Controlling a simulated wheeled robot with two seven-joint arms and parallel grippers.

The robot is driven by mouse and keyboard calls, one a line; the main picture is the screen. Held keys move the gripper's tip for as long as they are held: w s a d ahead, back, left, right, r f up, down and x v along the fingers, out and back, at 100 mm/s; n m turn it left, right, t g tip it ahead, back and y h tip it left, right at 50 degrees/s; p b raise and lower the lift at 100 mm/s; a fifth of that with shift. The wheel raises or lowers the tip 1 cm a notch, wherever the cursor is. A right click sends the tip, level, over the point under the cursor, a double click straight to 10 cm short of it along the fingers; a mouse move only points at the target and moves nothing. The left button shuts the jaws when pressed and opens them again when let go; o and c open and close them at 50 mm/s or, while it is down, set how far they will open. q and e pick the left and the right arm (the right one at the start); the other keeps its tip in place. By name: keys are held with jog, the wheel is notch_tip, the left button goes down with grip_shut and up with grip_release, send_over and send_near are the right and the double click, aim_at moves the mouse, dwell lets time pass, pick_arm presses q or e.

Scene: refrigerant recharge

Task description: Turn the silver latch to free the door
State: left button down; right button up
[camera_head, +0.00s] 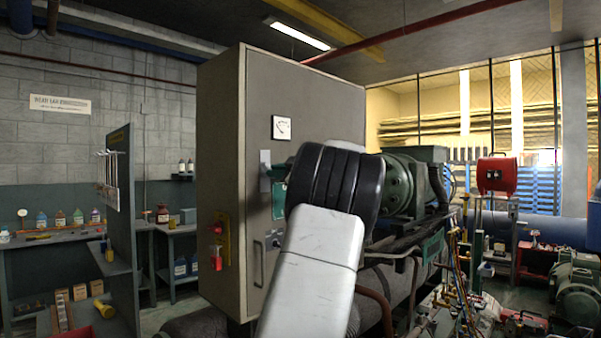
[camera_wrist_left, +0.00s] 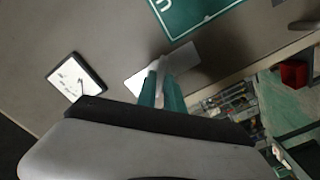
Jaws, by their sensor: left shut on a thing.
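The tall grey cabinet (camera_head: 220,130) has a closed-looking door (camera_head: 320,90) facing me. The silver latch shows as a light metal plate (camera_head: 265,158) near the door's left edge, and in the wrist view as a pale plate with a raised handle (camera_wrist_left: 162,66). My left gripper (camera_head: 268,172) reaches up to the latch, its teal fingers (camera_wrist_left: 161,90) shut on the raised handle. In the head view my own wrist hides most of the fingers and part of the door. My right gripper is not in view.
A green sign (camera_wrist_left: 190,10) and a white gauge label (camera_head: 282,127) are on the door. A door handle (camera_head: 258,263) sits lower down. A red switch (camera_head: 217,229) is on the cabinet's side. Green machinery (camera_head: 400,180) stands close on the right.

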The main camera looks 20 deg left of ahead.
pick_arm(q)
jog(key=n, duration=0.4)
jog(key=shift+r, duration=0.1)
jog(key=c, duration=1.5)
grip_release()
jog(key=shift+c, duration=0.2)
jog(key=v, duration=0.9)
